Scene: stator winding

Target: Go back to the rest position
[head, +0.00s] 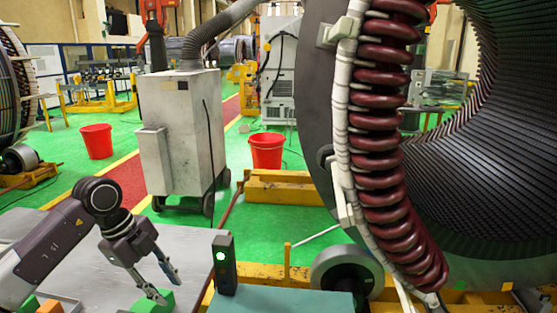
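My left gripper (167,290) points down over the grey table (92,270) at the lower left. Its two fingers are apart, and I see nothing held between them. A green block (153,303) lies just below and behind the fingertips; whether a finger touches it I cannot tell. My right gripper is not in view. The large stator (330,120) fills the right side, with dark red coils (380,140) along its edge and dark slots inside.
A black device with a green light (225,262) stands on a teal surface (270,301) right of the gripper. More small green and orange blocks (50,306) lie at the table's front. Behind are a grey wheeled cabinet (180,130) and red buckets (267,150).

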